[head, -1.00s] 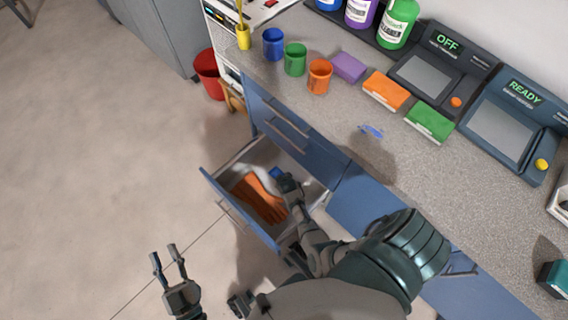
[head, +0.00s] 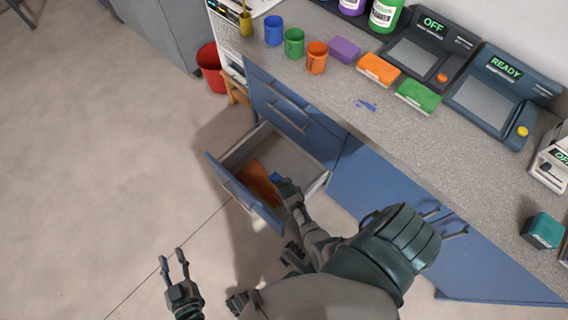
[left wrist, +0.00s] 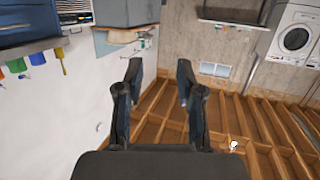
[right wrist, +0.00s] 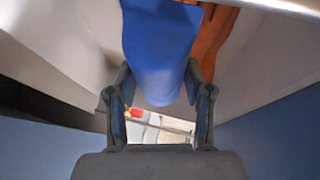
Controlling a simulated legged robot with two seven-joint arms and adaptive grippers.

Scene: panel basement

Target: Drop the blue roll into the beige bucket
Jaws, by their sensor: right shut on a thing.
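The blue roll (right wrist: 160,50) fills the space between the fingers of my right gripper (right wrist: 158,88) in the right wrist view. In the head view only a small blue patch of the roll (head: 276,178) shows beside my right gripper (head: 287,186), inside the open drawer (head: 243,192). The right gripper is shut on the roll, and its hand hides much of it. My left gripper (head: 173,258) is open and empty above the floor; it also shows open in the left wrist view (left wrist: 160,75). I see no beige bucket in any view.
An orange item (head: 257,178) lies in the drawer by the roll. A red bucket (head: 211,68) stands on the floor by the cabinet. The counter (head: 420,145) carries cups, sponges and devices. The floor (head: 90,150) at the left is clear.

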